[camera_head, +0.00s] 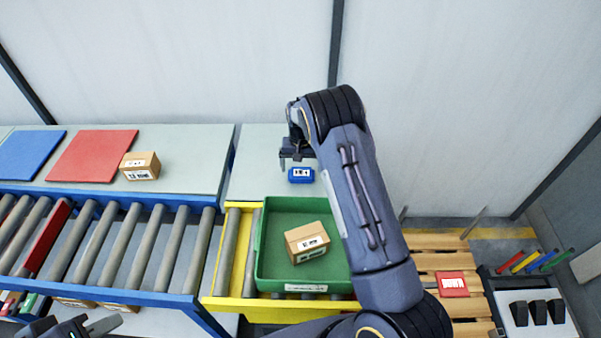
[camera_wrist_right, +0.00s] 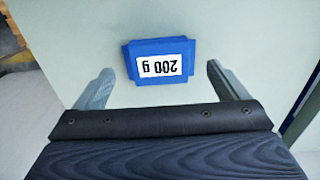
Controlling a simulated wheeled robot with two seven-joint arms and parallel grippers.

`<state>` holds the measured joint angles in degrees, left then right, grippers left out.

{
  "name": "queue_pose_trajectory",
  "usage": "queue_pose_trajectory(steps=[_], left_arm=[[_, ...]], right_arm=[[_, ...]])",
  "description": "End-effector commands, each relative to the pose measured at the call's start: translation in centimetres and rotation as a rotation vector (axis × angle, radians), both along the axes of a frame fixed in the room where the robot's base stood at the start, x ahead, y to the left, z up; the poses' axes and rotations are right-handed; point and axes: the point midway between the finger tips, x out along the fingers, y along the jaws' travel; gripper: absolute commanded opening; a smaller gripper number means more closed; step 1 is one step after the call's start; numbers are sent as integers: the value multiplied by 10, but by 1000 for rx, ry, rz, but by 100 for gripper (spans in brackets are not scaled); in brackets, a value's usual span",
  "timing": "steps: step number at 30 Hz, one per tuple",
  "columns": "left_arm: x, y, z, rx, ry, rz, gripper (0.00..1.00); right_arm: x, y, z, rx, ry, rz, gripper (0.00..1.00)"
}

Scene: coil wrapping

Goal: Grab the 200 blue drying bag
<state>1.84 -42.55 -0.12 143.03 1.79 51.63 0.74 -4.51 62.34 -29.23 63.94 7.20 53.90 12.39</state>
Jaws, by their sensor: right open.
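The blue drying bag (camera_head: 301,175) lies on the pale table behind the green tray. In the right wrist view the blue bag (camera_wrist_right: 161,62) carries a white label reading "200 g", upside down in that picture. My right gripper (camera_head: 291,158) is above the table, close to the bag's upper left in the head view. In the right wrist view its fingers (camera_wrist_right: 160,85) are spread wide and the bag shows between and beyond their tips, with nothing held. My left gripper (camera_head: 75,328) is at the bottom left edge, partly cut off, and its jaws are unclear.
A green tray (camera_head: 260,270) holding a cardboard box (camera_head: 307,242) stands on the yellow conveyor section. A second box (camera_head: 140,166) sits beside a red panel (camera_head: 92,156) and a blue panel (camera_head: 30,155) on the left table. A red packet (camera_head: 452,284) lies on the wooden pallet (camera_head: 435,262).

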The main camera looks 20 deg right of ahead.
Motion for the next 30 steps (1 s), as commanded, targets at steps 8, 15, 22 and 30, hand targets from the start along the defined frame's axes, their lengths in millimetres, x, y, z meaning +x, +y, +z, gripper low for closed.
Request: queue_pose_trajectory(steps=[8, 15, 22, 30], left_arm=[[0, 0, 7, 0, 0, 0, 30], [0, 0, 7, 0, 0, 0, 30], [0, 0, 7, 0, 0, 0, 30], [0, 0, 7, 0, 0, 0, 30]], right_arm=[[0, 0, -23, -1, -2, -1, 94], [0, 0, -23, -1, -2, -1, 83], [0, 0, -22, -1, -2, -1, 53], [0, 0, -22, 0, -2, -1, 44]])
